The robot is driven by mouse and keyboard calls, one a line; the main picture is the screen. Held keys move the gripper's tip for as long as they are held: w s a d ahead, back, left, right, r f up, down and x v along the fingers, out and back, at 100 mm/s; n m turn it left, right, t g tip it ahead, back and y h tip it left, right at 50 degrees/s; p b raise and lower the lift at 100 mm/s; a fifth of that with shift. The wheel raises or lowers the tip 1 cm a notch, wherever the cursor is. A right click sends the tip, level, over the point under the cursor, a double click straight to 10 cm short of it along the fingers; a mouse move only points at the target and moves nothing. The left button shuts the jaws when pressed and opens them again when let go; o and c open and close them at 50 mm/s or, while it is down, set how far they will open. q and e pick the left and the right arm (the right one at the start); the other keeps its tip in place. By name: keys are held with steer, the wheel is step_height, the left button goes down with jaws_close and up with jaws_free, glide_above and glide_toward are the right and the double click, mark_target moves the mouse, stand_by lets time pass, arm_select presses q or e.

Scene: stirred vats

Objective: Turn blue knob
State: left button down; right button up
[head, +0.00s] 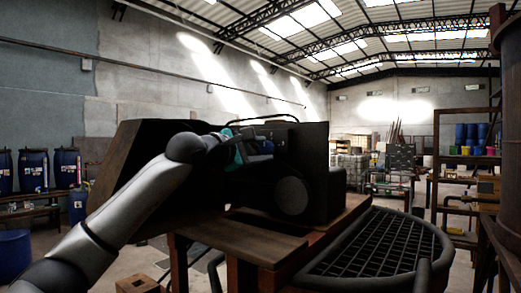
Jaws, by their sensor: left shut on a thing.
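My left arm comes in from the lower left and reaches up to a dark machine (310,165) on a wooden table. My left gripper (250,146) is at the upper part of the machine, shut on a small blue part there, the blue knob (267,146). The knob is small and partly covered by the gripper, so its turn angle cannot be made out. My right gripper is not in view.
The wooden table (252,240) carries the machine. A round black grate (375,243) with a raised rim stands at the front right. Blue barrels (67,168) stand at the left, and a shelf rack (468,140) at the right.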

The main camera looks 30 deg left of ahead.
arm_select(q)
steer(key=shift+c, duration=1.8)
jaws_free()
steer(key=shift+s+a+f+b, duration=0.1)
steer(key=shift+s+b, duration=0.2)
steer(key=shift+s, duration=0.2)
steer(key=s+a+b, duration=0.1)
steer(key=s+b, duration=0.4)
steer(key=s, duration=0.9)
steer(key=shift+b, duration=0.35)
